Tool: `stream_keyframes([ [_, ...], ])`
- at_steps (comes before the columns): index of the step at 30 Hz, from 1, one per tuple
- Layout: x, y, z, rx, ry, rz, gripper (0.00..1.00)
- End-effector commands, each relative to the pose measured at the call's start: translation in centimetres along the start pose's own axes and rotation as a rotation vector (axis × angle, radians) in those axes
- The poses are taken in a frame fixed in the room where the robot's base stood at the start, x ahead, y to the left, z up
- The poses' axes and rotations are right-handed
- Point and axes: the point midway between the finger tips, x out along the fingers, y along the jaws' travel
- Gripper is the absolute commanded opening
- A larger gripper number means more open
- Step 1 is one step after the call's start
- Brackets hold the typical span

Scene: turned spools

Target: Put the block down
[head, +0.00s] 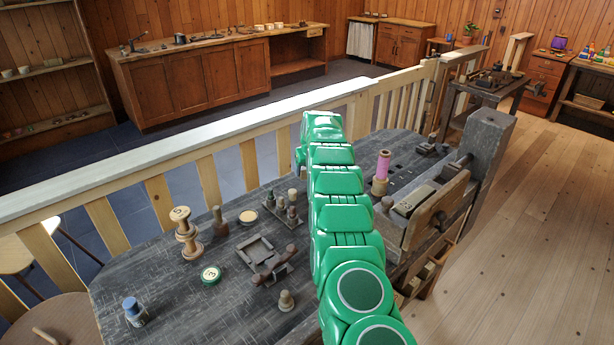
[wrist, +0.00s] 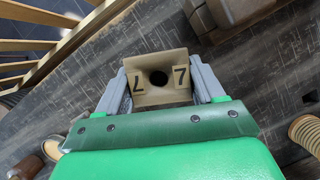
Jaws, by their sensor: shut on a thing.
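A tan block (wrist: 160,99) with a dark round hole in its middle and a black 7 on each side shows in the wrist view. My gripper (wrist: 160,82) is shut on it, with one grey finger against its left side and one against its right. The dark scratched worktop (wrist: 90,75) lies below and around it. How far the block is above the worktop, or whether it touches, I cannot tell. In the head view my green arm reaches over the worktop (head: 165,275) and hides my gripper and the block.
A turned spool (head: 187,235), a green disc (head: 211,274), a blue-topped bottle (head: 134,311) and a small frame (head: 258,252) stand left of my arm. A pink spool (head: 382,168) and a vise (head: 432,208) are on the right. A pale railing (head: 210,160) runs behind.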

Motion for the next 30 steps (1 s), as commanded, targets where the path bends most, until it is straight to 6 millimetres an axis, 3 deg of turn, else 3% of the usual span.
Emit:
stream_keyframes([
  [9, 2.8, 0.0, -1.2, 0.000, 0.005, 0.001, 0.32],
  [22, 3.2, 0.0, -1.3, 0.000, 0.002, 0.000, 0.32],
  [23, 3.1, 0.0, -1.3, 0.000, 0.002, 0.000, 0.72],
  [27, 3.1, 0.0, -1.3, 0.000, 0.001, 0.000, 0.93],
  [30, 3.1, 0.0, -1.3, 0.000, 0.001, 0.000, 0.93],
])
